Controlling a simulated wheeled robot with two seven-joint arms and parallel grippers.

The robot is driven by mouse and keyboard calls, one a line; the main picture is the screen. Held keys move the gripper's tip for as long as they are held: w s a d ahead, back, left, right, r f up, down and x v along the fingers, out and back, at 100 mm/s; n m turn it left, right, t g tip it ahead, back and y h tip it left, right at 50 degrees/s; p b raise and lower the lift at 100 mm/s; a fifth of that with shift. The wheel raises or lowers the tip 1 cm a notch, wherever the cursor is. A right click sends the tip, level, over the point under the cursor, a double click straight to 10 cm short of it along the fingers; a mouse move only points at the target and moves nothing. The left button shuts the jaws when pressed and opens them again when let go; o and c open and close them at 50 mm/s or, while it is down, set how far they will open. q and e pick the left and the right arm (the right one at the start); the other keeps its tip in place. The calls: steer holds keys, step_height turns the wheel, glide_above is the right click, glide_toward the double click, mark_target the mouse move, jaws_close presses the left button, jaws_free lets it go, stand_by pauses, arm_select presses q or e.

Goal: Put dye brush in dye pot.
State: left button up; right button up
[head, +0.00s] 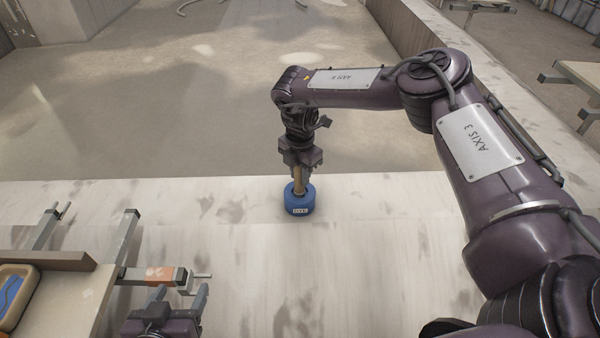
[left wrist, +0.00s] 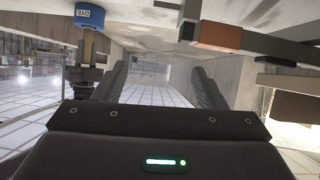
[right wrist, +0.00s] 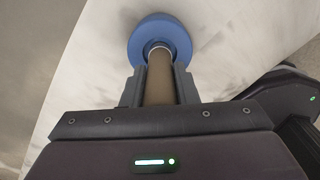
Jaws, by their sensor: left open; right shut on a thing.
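The dye pot (head: 300,206) is a small blue round pot with a DYE label, standing on the pale ledge. My right gripper (head: 300,174) is above it, pointing down, shut on the tan handle of the dye brush (head: 299,188). In the right wrist view the handle (right wrist: 160,80) runs into the opening of the blue pot (right wrist: 143,45); the brush's lower end is hidden. The pot (left wrist: 89,15) also shows upside down in the left wrist view. My left gripper (head: 181,298) is open and empty at the lower left, well away from the pot.
A grey bar with an orange section (head: 160,275) lies just beside my left gripper. A tan tray with something blue (head: 14,292) is at the far left, by a brown rail (head: 50,258). The ledge (head: 400,215) around the pot is clear.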

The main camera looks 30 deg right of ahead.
steer(key=shift+f, duration=0.15)
arm_select(q)
steer(key=shift+s+a+f+g, duration=0.1)
steer(key=shift+s+f+g, duration=0.3)
steer(key=shift+f, duration=0.3)
arm_select(e)
steer(key=shift+f, duration=0.15)
steer(key=o, duration=1)
